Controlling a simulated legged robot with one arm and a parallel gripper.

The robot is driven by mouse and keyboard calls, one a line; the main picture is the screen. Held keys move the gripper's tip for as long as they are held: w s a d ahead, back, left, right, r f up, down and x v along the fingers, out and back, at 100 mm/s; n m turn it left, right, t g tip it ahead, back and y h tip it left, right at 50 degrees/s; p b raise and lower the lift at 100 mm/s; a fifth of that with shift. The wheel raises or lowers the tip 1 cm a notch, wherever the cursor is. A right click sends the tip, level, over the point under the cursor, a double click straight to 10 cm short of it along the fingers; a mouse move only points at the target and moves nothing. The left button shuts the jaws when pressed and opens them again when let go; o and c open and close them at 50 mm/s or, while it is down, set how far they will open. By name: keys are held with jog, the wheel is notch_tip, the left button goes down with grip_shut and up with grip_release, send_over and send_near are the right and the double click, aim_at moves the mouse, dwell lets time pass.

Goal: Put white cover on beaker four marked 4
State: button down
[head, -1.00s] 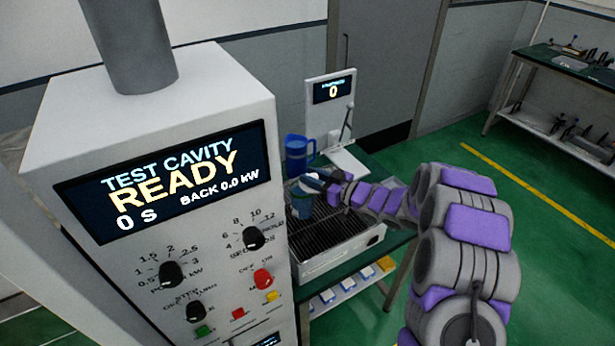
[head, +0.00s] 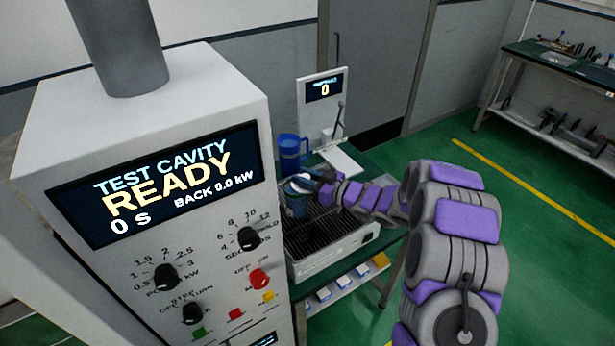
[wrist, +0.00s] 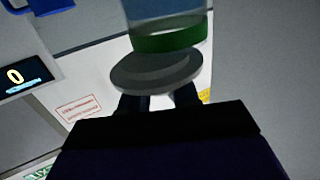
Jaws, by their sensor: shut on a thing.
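My gripper (wrist: 160,100) is shut on the white cover (wrist: 155,72), a round disc that looks grey in the wrist view. The wrist view is turned over, so the beaker (wrist: 165,12) with a green band lies at its top, with the cover at the banded end. In the head view the cover (head: 299,186) is directly above the bluish beaker (head: 297,207), at the left end of my arm. I cannot tell whether cover and rim touch. The number on the beaker is not readable.
A slatted white-sided tray (head: 330,250) lies under the beaker on a green-topped bench. A blue jug (head: 290,153) and a display stand reading 0 (head: 322,105) are behind. The tall READY control cabinet (head: 150,190) is close on the left.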

aim_at(303, 175)
jog(key=c, duration=1.2)
grip_release()
jog(key=shift+a, duration=0.35)
jog(key=o, duration=0.3)
jog(key=shift+a, duration=0.35)
jog(key=shift+o, duration=0.7)
jog(key=shift+d, duration=0.55)
jog(key=shift+o, duration=1.4)
jog(key=shift+d, duration=0.25)
jog(key=shift+o, duration=1.1)
jog(key=shift+a, duration=0.6)
jog(key=shift+d+r+p, duration=0.25)
jog(key=shift+r+p, duration=0.25)
jog(key=shift+r, duration=0.1)
jog(key=shift+d+r+p, duration=0.25)
jog(key=shift+r+p, duration=0.2)
jog(key=shift+r, duration=0.15)
jog(key=shift+a+r+p, duration=0.25)
jog(key=shift+r+p, duration=0.15)
jog(key=shift+r, duration=0.15)
jog(key=shift+a+r+p, duration=0.2)
jog(key=shift+r+p, duration=0.2)
jog(key=shift+r, duration=0.1)
jog(key=shift+d+r+p, duration=0.25)
jog(key=shift+r+p, duration=0.7)
jog(key=shift+r, duration=0.3)
jog(key=shift+a, duration=0.1)
jog(key=shift+w, duration=0.1)
